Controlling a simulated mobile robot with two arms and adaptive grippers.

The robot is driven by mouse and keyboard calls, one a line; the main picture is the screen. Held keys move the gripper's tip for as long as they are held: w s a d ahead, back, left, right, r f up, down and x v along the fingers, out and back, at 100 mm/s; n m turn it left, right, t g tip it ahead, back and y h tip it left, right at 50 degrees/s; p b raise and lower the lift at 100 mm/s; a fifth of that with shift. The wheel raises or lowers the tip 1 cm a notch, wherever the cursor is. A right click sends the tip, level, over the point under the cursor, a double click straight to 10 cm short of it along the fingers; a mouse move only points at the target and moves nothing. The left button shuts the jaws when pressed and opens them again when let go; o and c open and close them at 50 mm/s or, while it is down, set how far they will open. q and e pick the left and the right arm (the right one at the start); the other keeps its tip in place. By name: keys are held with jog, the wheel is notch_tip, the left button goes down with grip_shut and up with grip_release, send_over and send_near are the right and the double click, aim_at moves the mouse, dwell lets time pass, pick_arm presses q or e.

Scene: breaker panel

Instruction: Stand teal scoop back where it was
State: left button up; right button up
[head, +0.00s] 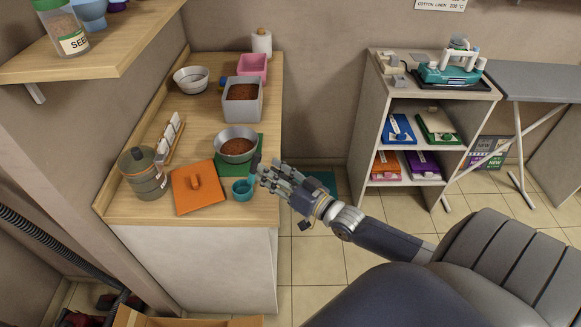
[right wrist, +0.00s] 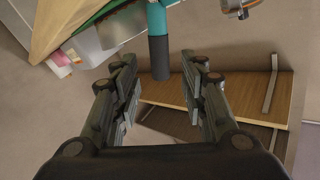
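The teal scoop (head: 242,188) is near the right front edge of the wooden counter. Its teal bowl shows beside my right gripper, and its dark handle rises just left of the fingers. My right gripper (head: 263,174) reaches in from the right. In the right wrist view, the scoop's dark-ended handle (right wrist: 158,55) is in line with the space between the open fingers (right wrist: 160,85), with clear gaps on both sides. I cannot tell from the head view whether the bowl rests on the counter. My left gripper is not in view.
On the counter (head: 135,211) are an orange lidded board (head: 197,188), a lidded jar (head: 143,176), a card rack (head: 170,140) and a metal bowl of brown grains (head: 236,146) on a green mat (head: 240,170). A grey bin (head: 242,110) stands behind. Free floor lies right of the counter.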

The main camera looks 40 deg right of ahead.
jog(key=v, duration=0.6)
jog(key=shift+s+b, duration=0.35)
jog(key=shift+b, duration=0.05)
jog(key=shift+d, duration=0.1)
jog(key=s+d+f+g+h, duration=0.1)
jog(key=s+f+g, duration=0.25)
jog(key=f, duration=0.75)
jog(key=s+d+f+g+h, duration=0.15)
jog(key=s+f, duration=0.25)
jog(key=f, duration=0.7)
jog(key=s+d+f+g+h, duration=0.1)
jog(key=s+f+g+h, duration=0.2)
jog(key=f, duration=0.8)
jog(key=s+a+f+n+g, duration=0.1)
jog(key=s+a+f+g, duration=0.2)
jog(key=s+f, duration=0.3)
jog(key=s+a+f+n+g+y, duration=0.1)
jog(key=s+a+f, duration=0.4)
jog(key=s, duration=0.7)
jog(key=s+a+f+n+g, duration=0.2)
jog(key=s+a+f+g, duration=0.3)
jog(key=s, duration=0.5)
notch_tip(320, 180, down, 3)
jog(key=shift+r, duration=0.1)
jog(key=shift+s+a, duration=0.1)
jog(key=shift+s, duration=0.05)
